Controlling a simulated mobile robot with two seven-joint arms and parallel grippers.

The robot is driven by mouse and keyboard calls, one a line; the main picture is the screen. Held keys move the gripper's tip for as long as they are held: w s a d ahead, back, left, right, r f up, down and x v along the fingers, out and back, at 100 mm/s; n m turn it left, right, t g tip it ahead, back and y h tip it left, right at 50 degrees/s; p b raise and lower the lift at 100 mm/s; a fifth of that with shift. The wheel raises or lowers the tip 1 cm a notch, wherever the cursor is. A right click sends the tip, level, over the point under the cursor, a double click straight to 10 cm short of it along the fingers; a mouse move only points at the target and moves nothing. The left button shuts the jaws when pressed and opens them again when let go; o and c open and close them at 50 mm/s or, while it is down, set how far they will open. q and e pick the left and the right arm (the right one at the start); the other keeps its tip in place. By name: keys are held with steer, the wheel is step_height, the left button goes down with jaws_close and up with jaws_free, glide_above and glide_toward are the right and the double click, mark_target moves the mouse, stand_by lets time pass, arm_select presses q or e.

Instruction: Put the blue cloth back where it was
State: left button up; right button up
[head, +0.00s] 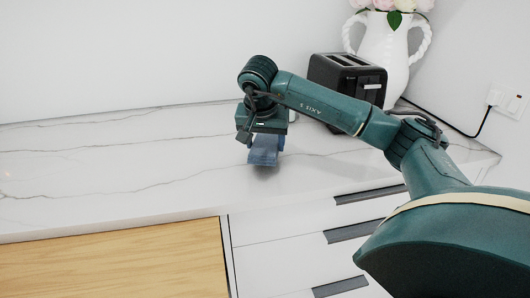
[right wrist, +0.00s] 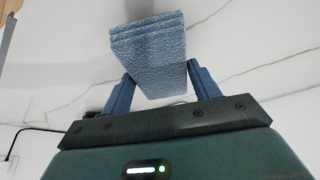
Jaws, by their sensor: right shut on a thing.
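The blue cloth (head: 264,150) is a folded, textured piece. It hangs below my right gripper (head: 262,138) in the head view, just above or touching the white counter; I cannot tell which. In the right wrist view the cloth (right wrist: 150,52) sits between the two blue fingers of my right gripper (right wrist: 160,82), which is shut on it. Its folded layers show at its far edge. My left gripper is not in view.
The white marble counter (head: 120,170) is clear to the left. A black toaster (head: 346,75) and a white vase (head: 382,48) with flowers stand at the back right. A cord runs to a wall socket (head: 509,101). Drawers and a wooden panel (head: 115,262) are in front.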

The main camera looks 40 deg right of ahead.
mark_target(264, 147)
steer(key=shift+f, duration=1.4)
steer(key=shift+f, duration=0.15)
steer(key=o, duration=0.9)
steer(key=shift+o, duration=0.2)
steer(key=shift+r, duration=0.3)
steer(key=p+v, duration=0.1)
steer(key=v, duration=1)
steer(key=shift+s+a+r, duration=0.1)
steer(key=shift+r, duration=0.2)
